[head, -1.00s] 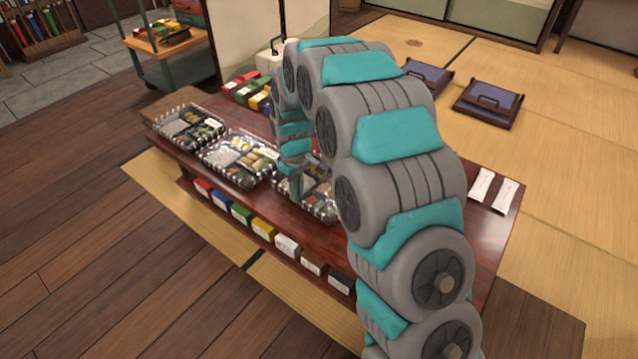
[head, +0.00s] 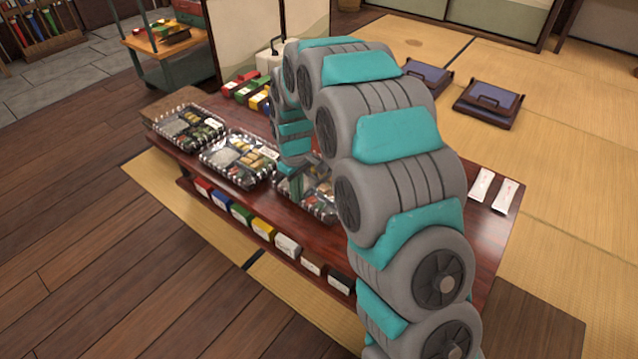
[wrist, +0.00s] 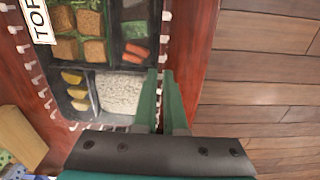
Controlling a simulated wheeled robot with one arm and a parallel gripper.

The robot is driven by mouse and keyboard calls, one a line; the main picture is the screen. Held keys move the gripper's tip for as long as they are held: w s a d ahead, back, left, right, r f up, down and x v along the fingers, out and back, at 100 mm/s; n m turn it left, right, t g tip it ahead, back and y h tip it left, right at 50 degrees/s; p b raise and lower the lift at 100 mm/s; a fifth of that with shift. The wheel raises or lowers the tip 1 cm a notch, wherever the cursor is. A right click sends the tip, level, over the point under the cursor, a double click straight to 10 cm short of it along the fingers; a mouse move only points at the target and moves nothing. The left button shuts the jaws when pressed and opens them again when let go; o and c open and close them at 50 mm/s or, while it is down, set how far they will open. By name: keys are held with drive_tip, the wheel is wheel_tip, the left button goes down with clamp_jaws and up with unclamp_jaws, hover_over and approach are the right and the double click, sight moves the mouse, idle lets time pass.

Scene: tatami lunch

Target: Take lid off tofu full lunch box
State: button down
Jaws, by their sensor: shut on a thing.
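The tofu lunch box (wrist: 88,105) fills the upper left of the wrist view. It is a dark tray with brown cubes, rice, greens and orange pieces, under a clear lid with a ribbed rim (wrist: 164,35) and a white label (wrist: 38,21) reading "TOF". In the head view the box (head: 320,196) is the nearest of three on the table, partly hidden by my arm. My gripper (wrist: 161,88) has its green fingers at the rim by the rice corner, shut on the lid's edge. I cannot tell whether the lid is clear of the tray.
Two more clear-lidded boxes (head: 238,158) (head: 187,128) stand left on the dark red table (head: 484,240). Coloured cartons (head: 240,214) line its lower shelf. Two white packets (head: 480,185) (head: 504,196) lie at the right. Wooden floor is open in front.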

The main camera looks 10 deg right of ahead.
drive_tip(key=shift+r, duration=0.15)
drive_tip(key=shift+r+p, duration=0.6)
drive_tip(key=shift+r, duration=1.75)
